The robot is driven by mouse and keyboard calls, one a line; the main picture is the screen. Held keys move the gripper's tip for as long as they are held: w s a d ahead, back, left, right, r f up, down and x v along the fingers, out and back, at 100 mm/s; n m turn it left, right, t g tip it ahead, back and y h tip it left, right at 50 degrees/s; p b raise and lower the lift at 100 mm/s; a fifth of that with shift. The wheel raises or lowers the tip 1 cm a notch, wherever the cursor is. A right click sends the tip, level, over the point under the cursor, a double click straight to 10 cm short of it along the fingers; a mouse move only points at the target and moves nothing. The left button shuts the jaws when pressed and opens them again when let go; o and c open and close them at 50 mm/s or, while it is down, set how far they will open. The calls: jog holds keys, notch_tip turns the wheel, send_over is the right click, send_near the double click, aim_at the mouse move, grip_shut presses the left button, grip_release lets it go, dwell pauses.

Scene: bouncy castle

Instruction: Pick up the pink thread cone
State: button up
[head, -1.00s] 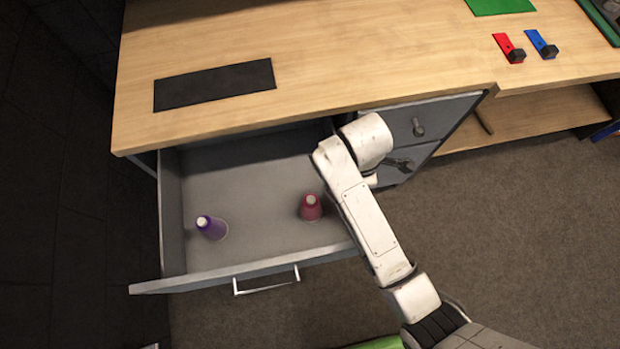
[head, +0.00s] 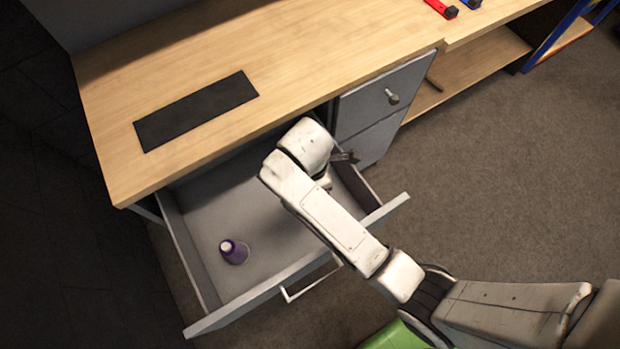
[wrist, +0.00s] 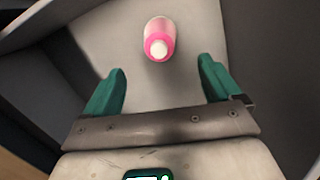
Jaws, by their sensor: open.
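The pink thread cone (wrist: 159,41) stands in the open drawer, seen in the wrist view with its pale top facing the camera. My gripper (wrist: 160,78) is open, with a green finger on either side and nothing between them. The cone is ahead of the fingertips, roughly centred between them and apart from both. In the head view my arm hides the pink cone, and the gripper is mostly hidden behind my own arm links, with only a dark part (head: 346,157) showing.
A purple thread cone (head: 234,252) stands in the same grey drawer (head: 205,205), left of my arm. The drawer's walls and front panel surround the space. The wooden desk top (head: 290,60) overhangs the back, with a black mat (head: 196,110) on it.

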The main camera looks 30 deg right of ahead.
jog(key=f, duration=0.4)
jog(key=shift+d+f, duration=0.15)
jog(key=shift+d, duration=0.1)
jog(key=shift+s+d+f, duration=0.1)
jog(key=shift+d+f, duration=0.1)
jog(key=shift+f, duration=0.85)
jog(key=shift+d+f, duration=0.2)
jog(key=shift+f, duration=0.9)
jog(key=shift+s+d+f, duration=0.1)
jog(key=shift+d+f, duration=0.1)
jog(key=shift+f, duration=0.85)
jog(key=shift+c, duration=0.3)
jog(key=c, duration=1.2)
jog(key=shift+r, duration=0.1)
jog(key=shift+c, duration=0.2)
